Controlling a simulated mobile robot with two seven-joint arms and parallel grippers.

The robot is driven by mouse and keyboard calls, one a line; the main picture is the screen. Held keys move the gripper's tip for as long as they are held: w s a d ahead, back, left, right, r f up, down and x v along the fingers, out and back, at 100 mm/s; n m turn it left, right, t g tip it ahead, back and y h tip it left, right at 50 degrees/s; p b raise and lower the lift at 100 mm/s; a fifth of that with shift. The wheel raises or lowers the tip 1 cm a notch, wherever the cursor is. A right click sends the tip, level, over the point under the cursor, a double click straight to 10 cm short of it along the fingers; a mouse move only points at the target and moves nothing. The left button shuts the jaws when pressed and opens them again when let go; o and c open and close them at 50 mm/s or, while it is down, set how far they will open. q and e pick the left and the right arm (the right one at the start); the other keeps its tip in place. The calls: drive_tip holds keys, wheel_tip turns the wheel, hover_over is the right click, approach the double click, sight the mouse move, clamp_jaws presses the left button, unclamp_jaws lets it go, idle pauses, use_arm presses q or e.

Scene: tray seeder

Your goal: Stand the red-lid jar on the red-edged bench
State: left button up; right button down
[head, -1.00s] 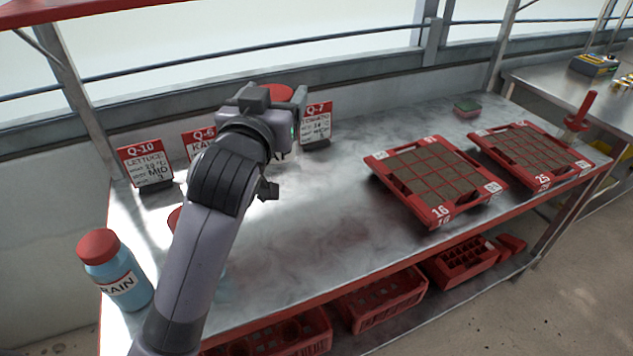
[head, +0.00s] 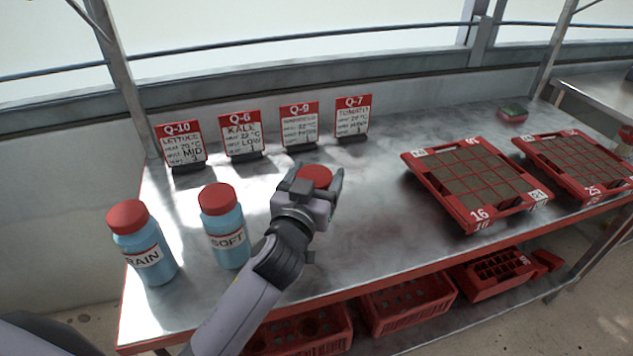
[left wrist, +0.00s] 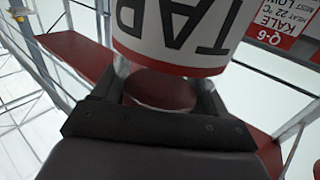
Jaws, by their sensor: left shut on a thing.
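My left gripper (head: 318,187) is shut on a red-lid jar (head: 315,175) with a white label reading TAP. In the head view only its red lid shows clearly; the gripper hides the body. In the left wrist view the jar (left wrist: 172,45) sits between the fingers, its lid within the jaws. The jar is over the red-edged bench (head: 375,235), left of the seed trays. I cannot tell whether its base touches the metal top. My right gripper is not in view.
Red-lid blue bottles marked RAIN (head: 146,255) and SOFT (head: 227,240) stand left of the gripper. Several label cards, such as Q-9 (head: 300,125), line the back. Seed trays (head: 440,195) fill the right; bare metal lies between. Red crates (head: 405,305) sit below.

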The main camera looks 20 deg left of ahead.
use_arm(q)
drive_tip(key=shift+f, duration=0.25)
drive_tip(key=shift+f, duration=0.2)
drive_tip(key=o, duration=1.4)
